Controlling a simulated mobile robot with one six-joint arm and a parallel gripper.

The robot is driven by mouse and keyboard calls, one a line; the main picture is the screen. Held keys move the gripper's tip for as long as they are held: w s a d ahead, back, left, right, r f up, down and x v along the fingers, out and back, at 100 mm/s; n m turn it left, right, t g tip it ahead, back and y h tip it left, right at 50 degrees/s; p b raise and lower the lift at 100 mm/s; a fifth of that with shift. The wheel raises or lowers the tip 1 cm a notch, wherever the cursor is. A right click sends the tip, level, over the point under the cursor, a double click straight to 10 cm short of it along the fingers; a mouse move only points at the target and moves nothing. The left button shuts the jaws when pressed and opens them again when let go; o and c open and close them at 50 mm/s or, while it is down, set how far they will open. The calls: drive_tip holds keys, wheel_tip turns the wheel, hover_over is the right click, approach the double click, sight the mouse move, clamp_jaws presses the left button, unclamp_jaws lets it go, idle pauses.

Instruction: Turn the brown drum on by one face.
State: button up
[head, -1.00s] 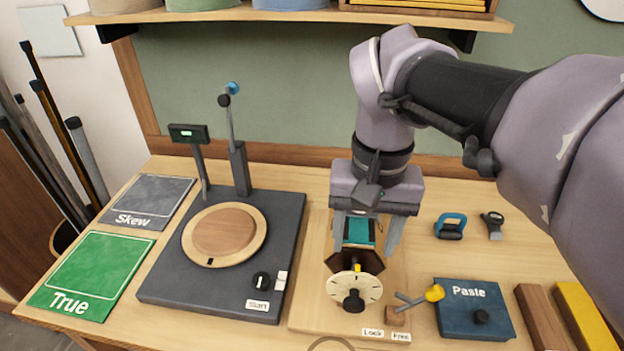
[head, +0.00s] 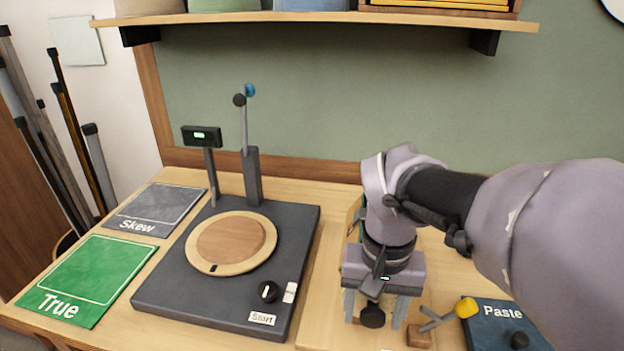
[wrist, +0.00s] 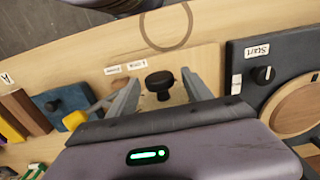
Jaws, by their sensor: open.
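The brown drum is almost wholly hidden behind my gripper and wrist in both current views. The black knob (head: 372,316) at the front of its stand shows below my gripper, and in the wrist view the knob (wrist: 159,82) lies between the fingers. My gripper (head: 375,308) is open, its fingers pointing down on either side of the knob. In the wrist view my gripper (wrist: 160,77) shows a gap between each finger and the knob. The small lever with a yellow end (head: 466,307) stands on a wooden block right of the knob.
Right of the lever lies the blue Paste box (head: 503,314). On the left is the dark Start unit (head: 185,290) with a round wooden plate and an upright post. The green True mat (head: 85,275) and grey Skew mat (head: 155,205) lie farther left. A shelf (head: 330,17) hangs above.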

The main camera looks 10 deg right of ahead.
clamp_jaws()
drive_tip(key=shift+a+r+h+p, duration=0.1)
drive_tip(key=shift+r+h+p, duration=0.05)
drive_tip(key=shift+h+p, duration=0.45)
drive_tip(key=shift+p, duration=0.4)
drive_tip(key=h+p, duration=0.2)
drive_tip(key=g+h+p, duration=0.1)
drive_tip(key=p, duration=0.1)
drive_tip(key=shift+w+a+g+h, duration=0.1)
drive_tip(key=shift+a+g+h, duration=0.1)
drive_tip(key=shift+g+h, duration=0.15)
drive_tip(key=h+p, duration=0.2)
drive_tip(key=g+h+p, duration=0.1)
drive_tip(key=p, duration=0.1)
drive_tip(key=shift+a+f+h, duration=0.2)
drive_tip(key=shift+h, duration=0.15)
drive_tip(key=shift+w+f+g+h+p, duration=0.1)
drive_tip(key=shift+g+h+p, duration=0.15)
drive_tip(key=shift+h+p, duration=0.65)
drive_tip(key=shift+a+f+g+h+p, duration=0.15)
drive_tip(key=shift+g+h+p, duration=0.25)
drive_tip(key=shift+p, duration=0.45)
